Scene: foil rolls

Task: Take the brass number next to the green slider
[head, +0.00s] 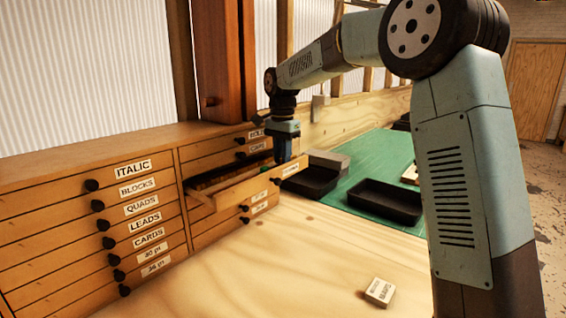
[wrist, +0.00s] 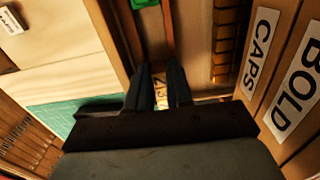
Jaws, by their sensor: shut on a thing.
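My gripper (head: 283,160) is at the open drawer (head: 228,198) of the wooden cabinet, pointing down at its right part. In the wrist view my gripper's two dark fingers (wrist: 159,72) point into the drawer, a narrow gap between them. A small brass piece with dark figures (wrist: 161,98) shows in that gap, and the fingers are shut on it; its figures are only partly readable. A small green piece (wrist: 142,3), perhaps the green slider, is at the top edge of the wrist view, beyond the fingertips. The drawer's inside is mostly hidden in the head view.
Closed labelled drawers (head: 140,210) fill the cabinet's left side. A brass row (wrist: 222,60) lies right of the fingers.

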